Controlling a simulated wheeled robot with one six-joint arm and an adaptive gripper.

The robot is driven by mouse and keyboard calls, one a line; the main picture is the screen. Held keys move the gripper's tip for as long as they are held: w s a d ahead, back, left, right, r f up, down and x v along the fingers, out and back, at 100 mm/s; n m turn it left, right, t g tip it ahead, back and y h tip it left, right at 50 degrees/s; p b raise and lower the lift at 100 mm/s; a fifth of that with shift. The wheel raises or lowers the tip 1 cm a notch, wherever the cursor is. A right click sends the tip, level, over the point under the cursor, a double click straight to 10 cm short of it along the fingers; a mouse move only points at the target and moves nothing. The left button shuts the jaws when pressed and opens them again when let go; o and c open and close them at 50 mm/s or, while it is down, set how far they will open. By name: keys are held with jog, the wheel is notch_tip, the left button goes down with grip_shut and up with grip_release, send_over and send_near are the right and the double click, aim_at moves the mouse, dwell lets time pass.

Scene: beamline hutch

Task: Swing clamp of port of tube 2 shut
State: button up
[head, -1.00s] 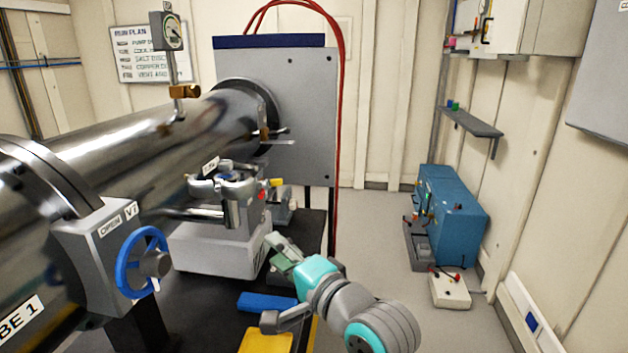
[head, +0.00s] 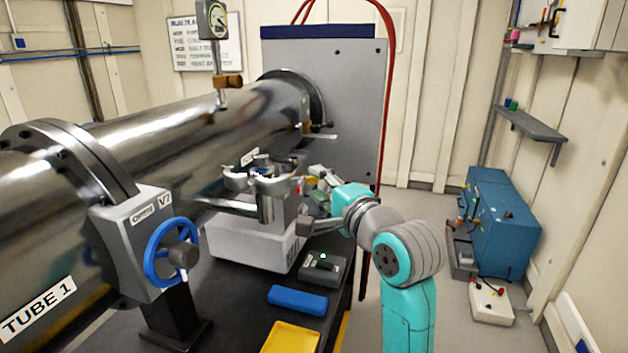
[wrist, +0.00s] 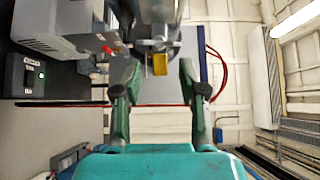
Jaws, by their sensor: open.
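The port with its clamp (head: 270,184) is a metal fitting on the side of the long steel tube, above a white pump body (head: 245,240). A small label (head: 250,157), too small to read, sits on the tube above it. My gripper (head: 318,178) is at the right side of the port, partly hidden by its own links. In the wrist view my gripper (wrist: 160,92) is open, with green fingers spread apart. A yellow tab (wrist: 160,65) shows beyond and between the fingertips, apparently untouched. I cannot tell how far the clamp is swung.
A blue handwheel (head: 170,252) stands at the near left. A small dark box (head: 324,267), a blue block (head: 297,300) and a yellow tray (head: 290,338) lie on the black table. Red cables (head: 388,100) hang behind. The floor at right is partly free.

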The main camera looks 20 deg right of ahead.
jog(key=shift+x, duration=1.4)
grip_shut()
